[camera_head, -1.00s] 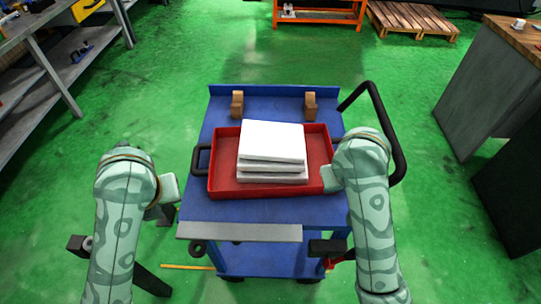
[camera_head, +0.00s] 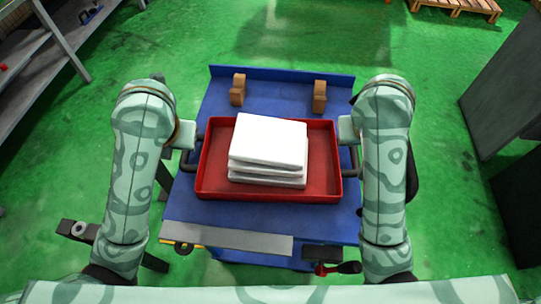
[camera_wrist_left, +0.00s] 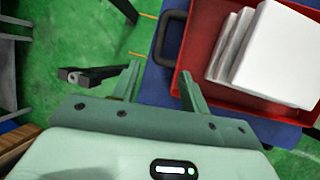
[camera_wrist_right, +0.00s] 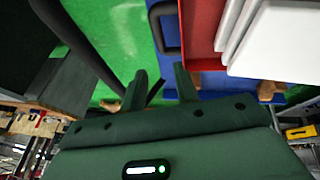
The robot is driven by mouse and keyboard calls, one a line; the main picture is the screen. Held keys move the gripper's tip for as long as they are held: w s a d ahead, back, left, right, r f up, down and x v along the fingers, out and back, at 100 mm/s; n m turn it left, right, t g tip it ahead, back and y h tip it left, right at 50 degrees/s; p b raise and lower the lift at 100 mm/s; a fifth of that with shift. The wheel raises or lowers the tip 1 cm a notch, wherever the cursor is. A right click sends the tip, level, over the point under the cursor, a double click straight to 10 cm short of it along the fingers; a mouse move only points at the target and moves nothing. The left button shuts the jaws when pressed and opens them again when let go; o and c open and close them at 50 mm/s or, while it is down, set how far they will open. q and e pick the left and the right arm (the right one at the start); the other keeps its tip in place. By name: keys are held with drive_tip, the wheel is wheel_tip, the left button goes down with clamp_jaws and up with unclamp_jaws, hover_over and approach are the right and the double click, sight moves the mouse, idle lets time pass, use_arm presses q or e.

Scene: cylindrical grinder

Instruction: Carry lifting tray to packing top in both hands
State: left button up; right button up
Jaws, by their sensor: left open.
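The red lifting tray (camera_head: 325,170) lies on the blue cart (camera_head: 275,214) and carries a stack of white flat pieces (camera_head: 268,142). It has a dark handle at each end. My left gripper (camera_head: 190,140) is by the left handle (camera_head: 187,160). In the left wrist view its fingers (camera_wrist_left: 160,68) are apart, with the handle (camera_wrist_left: 160,38) just beyond their tips. My right gripper (camera_head: 347,132) is by the right handle (camera_head: 353,160). In the right wrist view its fingers (camera_wrist_right: 159,72) are apart and empty, with the handle (camera_wrist_right: 157,25) just beyond. I cannot identify the packing top.
Two brown blocks (camera_head: 238,90) (camera_head: 319,96) stand at the cart's back. A grey shelf (camera_head: 55,60) is at the left, a grey cabinet (camera_head: 508,85) at the right. A wooden pallet (camera_head: 455,6) lies far back. Green floor between is clear.

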sight(185, 154)
use_arm(q)
drive_tip(key=x, duration=1.6)
drive_tip(key=shift+w+a+f, duration=0.1)
drive_tip(key=shift+f, duration=0.05)
use_arm(e)
drive_tip(key=x, duration=1.6)
drive_tip(key=shift+w+f, duration=0.1)
drive_tip(key=shift+f, duration=0.05)
